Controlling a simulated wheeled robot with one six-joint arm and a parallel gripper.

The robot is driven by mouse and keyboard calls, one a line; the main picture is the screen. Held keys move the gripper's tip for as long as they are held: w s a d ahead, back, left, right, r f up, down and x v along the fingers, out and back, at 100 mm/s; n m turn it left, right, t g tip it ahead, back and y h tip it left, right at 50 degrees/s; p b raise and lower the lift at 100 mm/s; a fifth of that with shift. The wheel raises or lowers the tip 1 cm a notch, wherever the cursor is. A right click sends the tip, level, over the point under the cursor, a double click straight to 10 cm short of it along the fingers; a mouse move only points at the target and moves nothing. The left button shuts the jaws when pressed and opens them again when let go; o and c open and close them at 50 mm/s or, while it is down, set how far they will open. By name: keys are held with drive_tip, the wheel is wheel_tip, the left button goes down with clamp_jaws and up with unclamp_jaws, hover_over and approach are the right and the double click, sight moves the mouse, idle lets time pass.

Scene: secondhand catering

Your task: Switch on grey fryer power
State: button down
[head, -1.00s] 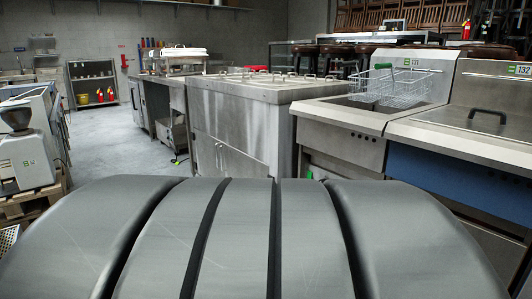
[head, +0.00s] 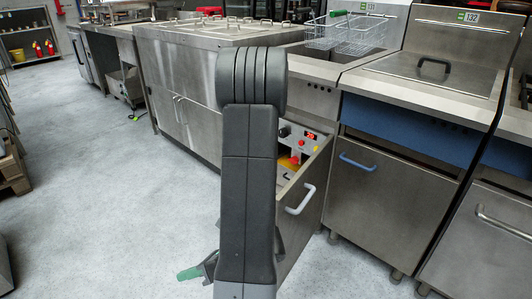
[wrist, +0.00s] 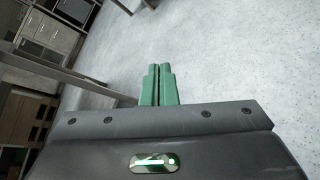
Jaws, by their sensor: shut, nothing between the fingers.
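The grey fryer (head: 313,91), tagged 131, stands right of centre in the head view with a wire basket (head: 350,33) on top. Its lower front shows a control panel (head: 302,142) with a dark knob, red buttons and a yellow patch, behind a grey door (head: 310,222) with a pale handle that seems to stand open. My upright arm hides the panel's left part. My gripper (head: 188,274) is low over the floor, left of the door and apart from it. In the wrist view, its green fingers (wrist: 159,72) are together and empty, with only floor beyond.
A fryer with a blue band (head: 405,120), tagged 132, stands at the right, its door shut. A long steel counter (head: 180,85) runs left of the grey fryer. The floor (head: 110,200) at left is open. A pallet (head: 12,165) lies at the left edge.

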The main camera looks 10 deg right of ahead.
drive_tip(key=w+d+f+m+t+h+p, duration=0.1)
drive_tip(key=w+d+f+m+t+p, duration=0.2)
drive_tip(key=w+m+t, duration=0.8)
drive_tip(key=w+m, duration=0.5)
drive_tip(key=m, duration=0.4)
drive_tip(key=shift+w+d+f+t+h, duration=0.2)
drive_tip(key=shift+t+h, duration=0.1)
drive_tip(key=shift+h, duration=0.1)
drive_tip(key=shift+a, duration=0.1)
